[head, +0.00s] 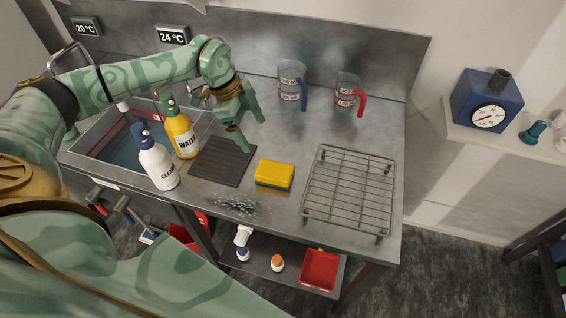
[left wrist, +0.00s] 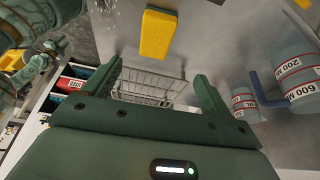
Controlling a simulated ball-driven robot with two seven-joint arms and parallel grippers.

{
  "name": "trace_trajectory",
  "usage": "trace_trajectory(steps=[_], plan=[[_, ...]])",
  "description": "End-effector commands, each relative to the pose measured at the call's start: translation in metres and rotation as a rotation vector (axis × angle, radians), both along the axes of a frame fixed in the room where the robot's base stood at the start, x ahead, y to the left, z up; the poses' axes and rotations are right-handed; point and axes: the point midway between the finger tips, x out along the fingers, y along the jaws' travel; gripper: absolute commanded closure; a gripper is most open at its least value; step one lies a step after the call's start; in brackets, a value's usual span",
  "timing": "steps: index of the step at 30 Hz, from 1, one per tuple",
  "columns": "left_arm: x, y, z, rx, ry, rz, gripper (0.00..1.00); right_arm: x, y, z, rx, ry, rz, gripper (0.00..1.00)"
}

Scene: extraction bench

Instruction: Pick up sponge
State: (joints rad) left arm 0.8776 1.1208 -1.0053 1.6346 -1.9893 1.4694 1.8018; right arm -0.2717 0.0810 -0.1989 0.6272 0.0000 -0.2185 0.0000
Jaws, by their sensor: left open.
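The yellow sponge with a green layer (head: 274,174) lies on the steel bench between the dark ribbed mat and the wire rack. It also shows in the left wrist view (left wrist: 157,33), ahead of the fingers and apart from them. My left gripper (head: 246,132) is open and empty, above the bench behind and to the left of the sponge. Its two fingers also show spread in the left wrist view (left wrist: 158,88). My right gripper cannot be made out in the head view.
A dark mat (head: 223,161), a yellow WATER bottle (head: 182,136) and a white CLEAN bottle (head: 157,164) stand left of the sponge. A wire rack (head: 349,193) is right. Two measuring jugs (head: 291,86) stand behind.

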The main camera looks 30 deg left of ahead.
Motion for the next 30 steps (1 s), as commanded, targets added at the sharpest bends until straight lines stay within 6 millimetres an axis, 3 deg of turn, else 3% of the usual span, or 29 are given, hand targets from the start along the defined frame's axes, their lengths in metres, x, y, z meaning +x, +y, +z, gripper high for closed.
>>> trace_trajectory(steps=[8,12,18,27,30], plan=[[0.007,-0.027,-0.065,-0.005,0.006,-0.005,0.15,-0.047,-0.001,-0.007,-0.004,0.071,0.004,0.64],[0.01,-0.036,-0.087,-0.004,0.003,-0.006,0.15,-0.041,-0.001,-0.009,-0.003,0.061,0.004,0.64],[0.011,-0.041,-0.098,-0.004,0.002,-0.006,0.15,-0.016,0.001,-0.009,0.001,0.022,0.002,0.64],[0.014,-0.058,-0.14,-0.006,0.003,-0.007,0.15,-0.028,0.001,-0.016,0.001,0.041,0.001,0.64],[0.015,-0.059,-0.144,-0.004,0.001,-0.006,0.15,-0.029,0.001,-0.016,0.0,0.043,0.001,0.64]])
